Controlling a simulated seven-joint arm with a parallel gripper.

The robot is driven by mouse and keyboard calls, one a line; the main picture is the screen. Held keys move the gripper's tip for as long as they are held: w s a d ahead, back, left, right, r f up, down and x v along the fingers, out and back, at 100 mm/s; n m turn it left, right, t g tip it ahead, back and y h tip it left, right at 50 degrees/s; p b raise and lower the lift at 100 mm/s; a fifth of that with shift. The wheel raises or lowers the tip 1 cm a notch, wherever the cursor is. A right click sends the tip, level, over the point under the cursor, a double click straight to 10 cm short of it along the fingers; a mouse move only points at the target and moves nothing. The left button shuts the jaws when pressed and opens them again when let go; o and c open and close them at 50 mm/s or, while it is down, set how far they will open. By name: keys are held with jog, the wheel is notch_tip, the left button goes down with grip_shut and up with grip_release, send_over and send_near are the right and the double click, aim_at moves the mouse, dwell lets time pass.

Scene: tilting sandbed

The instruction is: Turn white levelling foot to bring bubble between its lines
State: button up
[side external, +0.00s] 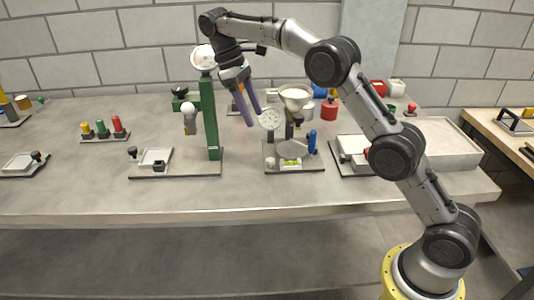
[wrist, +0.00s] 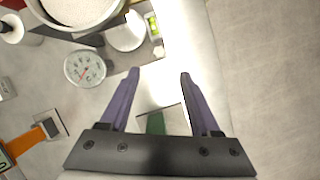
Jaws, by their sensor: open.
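The device with the bubble level stands on a dark-edged base plate (side external: 312,169) in the middle of the table. The yellow-green bubble level (side external: 290,163) lies at its front; it also shows at the top of the wrist view (wrist: 153,25). The bubble's place between its lines is too small to tell. A small white foot (side external: 270,162) stands left of the level; a small white knob (wrist: 158,51) beside the level in the wrist view looks like the same foot.
A round dial gauge (side external: 271,119) stands close to my fingers. A white-filled funnel (side external: 296,94) and a blue handle (side external: 312,141) rise on the device. A green post (side external: 211,120) stands to the left. The table's front strip is clear.

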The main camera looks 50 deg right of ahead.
aim_at(270, 159)
jog(key=x, duration=1.3)
jog(key=shift+w+f, duration=0.25)
jog(key=shift+w, duration=0.05)
grip_shut()
